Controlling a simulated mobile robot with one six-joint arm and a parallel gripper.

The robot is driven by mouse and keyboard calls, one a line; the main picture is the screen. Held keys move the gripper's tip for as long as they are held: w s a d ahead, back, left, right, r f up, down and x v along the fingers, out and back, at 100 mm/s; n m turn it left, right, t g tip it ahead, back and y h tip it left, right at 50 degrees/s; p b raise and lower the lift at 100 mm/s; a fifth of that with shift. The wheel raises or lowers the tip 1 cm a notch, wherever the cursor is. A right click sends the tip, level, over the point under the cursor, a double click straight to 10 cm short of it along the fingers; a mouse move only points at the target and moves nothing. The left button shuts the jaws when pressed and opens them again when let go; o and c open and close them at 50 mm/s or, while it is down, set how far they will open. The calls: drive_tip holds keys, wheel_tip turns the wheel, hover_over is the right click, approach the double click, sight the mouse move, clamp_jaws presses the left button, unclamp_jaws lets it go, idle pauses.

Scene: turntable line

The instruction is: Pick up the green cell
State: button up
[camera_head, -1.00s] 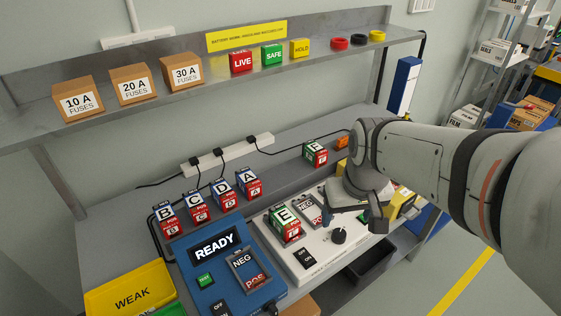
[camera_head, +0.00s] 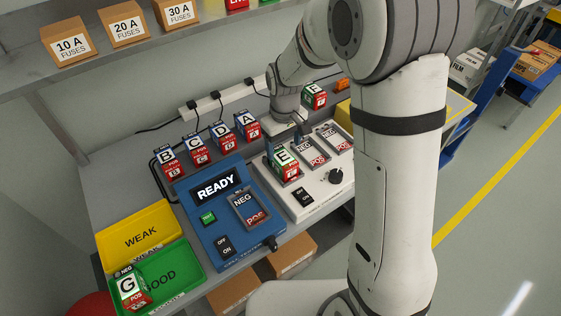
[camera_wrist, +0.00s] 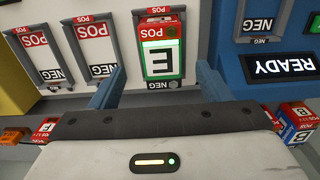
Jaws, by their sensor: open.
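Cell E (camera_head: 283,168), with green, white and red faces, stands in the left bay of the white charger (camera_head: 308,208). In the wrist view cell E (camera_wrist: 160,48) is seen from above, ahead of my gripper (camera_wrist: 157,84). My gripper's blue fingers are open and spread wider than the cell, with nothing between them. In the head view my gripper (camera_head: 297,130) is just behind cell E, partly hidden by my arm. Cell F (camera_head: 314,96), also green-topped, stands at the back of the bench. Cell G (camera_head: 130,286), with a green edge, lies on the green GOOD tray (camera_head: 186,262).
The blue tester (camera_head: 208,232) reading READY stands left of the charger. Blue-topped cells B, C, D and A (camera_head: 247,124) line up behind it. The charger's other two bays (camera_head: 309,152) look empty. A yellow WEAK tray (camera_head: 118,222) is at the left.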

sight(283, 156)
wheel_tip(283, 156, down, 6)
drive_tip(key=shift+s+a+p, duration=0.1)
drive_tip(key=shift+p, duration=0.5)
drive_tip(key=shift+c, duration=0.3)
drive_tip(key=c, duration=1.4)
drive_tip(key=shift+r, duration=0.1)
